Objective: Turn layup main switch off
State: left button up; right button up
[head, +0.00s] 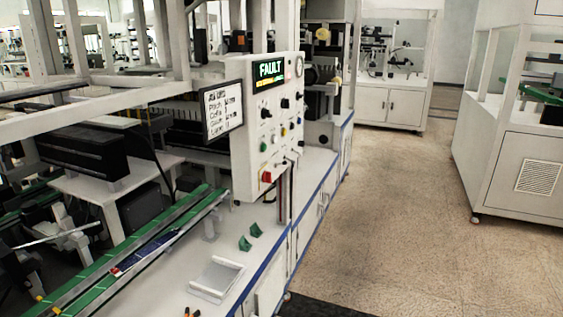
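The layup control panel (240,155) is a pale upright box standing at the edge of the bench, left of the picture's middle. Its lit display (270,71) reads FAULT in green, with a smaller yellow line that I cannot read. A red switch on a yellow plate (266,177) sits low on the panel; its handle position is too small to tell. Several black knobs and small coloured buttons (263,147) sit above it. Neither of my grippers is in view.
A green-edged conveyor (130,255) runs along the bench at left. The floor (400,220) is open at right, up to a white machine cabinet (510,165).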

aim_at(266, 175)
jog(key=i+l+u, duration=0.1)
jog(key=i+l, duration=0.2)
jog(key=i+l+u, duration=0.1)
jog(key=i+l, duration=0.5)
jog(key=l, duration=0.2)
jog(key=i+l+u, duration=0.15)
jog(key=i+l, duration=0.15)
jog(key=i+l+u, duration=0.1)
jog(key=i+l, duration=0.15)
jog(key=l, duration=0.25)
jog(key=i+l+u, duration=0.1)
jog(key=i+l, duration=0.15)
jog(key=l, duration=0.2)
